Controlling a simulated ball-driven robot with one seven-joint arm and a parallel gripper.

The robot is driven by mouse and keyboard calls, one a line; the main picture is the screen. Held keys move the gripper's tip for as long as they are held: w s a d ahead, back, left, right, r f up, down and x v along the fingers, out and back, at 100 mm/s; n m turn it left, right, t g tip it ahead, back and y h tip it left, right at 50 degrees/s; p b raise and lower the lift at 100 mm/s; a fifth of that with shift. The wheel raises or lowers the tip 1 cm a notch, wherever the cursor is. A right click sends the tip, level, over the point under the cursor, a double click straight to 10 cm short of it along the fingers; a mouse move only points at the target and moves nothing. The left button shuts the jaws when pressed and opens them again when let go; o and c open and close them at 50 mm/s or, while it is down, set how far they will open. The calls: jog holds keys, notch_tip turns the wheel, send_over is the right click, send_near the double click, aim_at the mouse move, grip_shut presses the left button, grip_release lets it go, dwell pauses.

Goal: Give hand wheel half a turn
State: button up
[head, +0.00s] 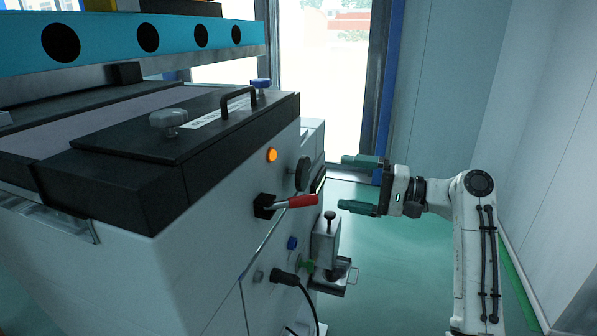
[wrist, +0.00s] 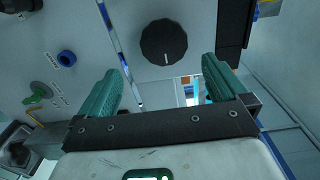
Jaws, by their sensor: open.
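A round black ridged wheel or knob (head: 303,173) is mounted on the side panel of the white machine; it is the only wheel-like part I see. In the wrist view the wheel (wrist: 165,42) faces me, with a short white mark pointing down. My gripper (head: 350,184) is open and empty, its two green fingers pointing at the panel from the right. In the wrist view the gripper (wrist: 161,72) has its fingers spread wider than the wheel, which shows beyond and between the fingertips. The fingers appear apart from it.
A red-handled lever (head: 290,202), an orange lamp (head: 272,155), a blue button (wrist: 67,58), a green lever (wrist: 38,95) and a plugged black cable (head: 286,277) are on the panel. A dark box (wrist: 235,30) juts out beside the wheel. Open floor (head: 400,270) lies below my arm.

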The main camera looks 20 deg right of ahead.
aim_at(306, 175)
jog(key=p+x, duration=0.1)
jog(key=x, duration=0.4)
jog(key=p+x, duration=0.1)
jog(key=x, duration=0.4)
jog(key=shift+w+a+r, duration=0.25)
jog(key=shift+w, duration=0.1)
jog(key=shift+f, duration=0.1)
jog(key=c, duration=0.9)
